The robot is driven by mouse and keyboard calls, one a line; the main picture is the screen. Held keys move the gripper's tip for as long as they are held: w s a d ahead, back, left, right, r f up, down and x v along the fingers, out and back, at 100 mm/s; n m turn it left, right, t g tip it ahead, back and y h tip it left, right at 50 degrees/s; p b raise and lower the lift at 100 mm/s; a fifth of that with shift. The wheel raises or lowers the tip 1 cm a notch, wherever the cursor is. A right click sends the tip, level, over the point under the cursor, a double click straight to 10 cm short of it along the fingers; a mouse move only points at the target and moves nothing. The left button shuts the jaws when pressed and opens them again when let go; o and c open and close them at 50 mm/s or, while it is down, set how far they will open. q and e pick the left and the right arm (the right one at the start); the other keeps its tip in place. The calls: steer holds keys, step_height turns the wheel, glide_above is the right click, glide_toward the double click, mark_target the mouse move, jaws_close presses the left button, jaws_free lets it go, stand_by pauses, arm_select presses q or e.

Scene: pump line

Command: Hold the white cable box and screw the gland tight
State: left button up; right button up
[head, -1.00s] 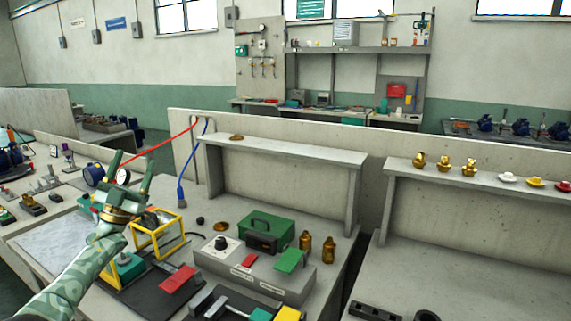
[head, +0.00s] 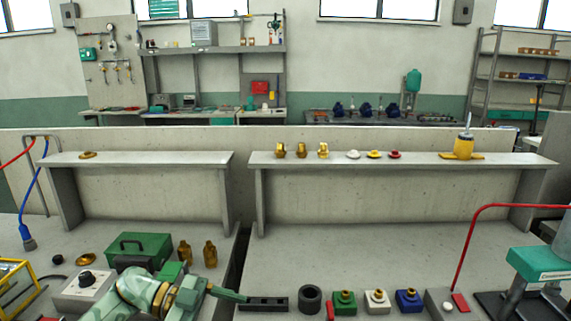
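The white cable box (head: 376,307) sits on the bench at the bottom of the head view, between a green box (head: 344,309) and a blue box (head: 408,308). A brass gland (head: 377,295) stands on top of it. My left gripper (head: 240,296) comes in from the lower left, with a green finger pointing right. It is left of the boxes and well apart from the white one. Its other finger cannot be made out, so its opening is unclear. My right gripper is out of view.
A black ring (head: 310,298) and a dark slotted rail (head: 263,304) lie between my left gripper and the boxes. A green press (head: 540,264) stands at right, near a red hose (head: 472,240). A shelf (head: 440,162) holds brass fittings and coloured caps. The bench behind the boxes is clear.

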arm_select(q)
steer(key=s+d+f+y, duration=0.1)
steer(key=d, duration=0.1)
steer(key=s+d+f+g+y, duration=0.1)
steer(key=f, duration=0.1)
steer(key=s+d+f+g+y, duration=0.1)
steer(key=d, duration=0.1)
steer(key=shift+s+d+f+y, duration=0.2)
steer(key=shift+s+d+y, duration=0.1)
steer(key=shift+s+y, duration=0.1)
steer(key=shift+s+d+f+g, duration=0.1)
steer(key=shift+s+d+g, duration=0.15)
steer(key=shift+s, duration=0.25)
steer(key=x, duration=0.9)
steer(key=shift+s+d+f, duration=0.1)
steer(key=shift+d+f, duration=0.1)
steer(key=shift+d, duration=0.15)
steer(key=c, duration=0.6)
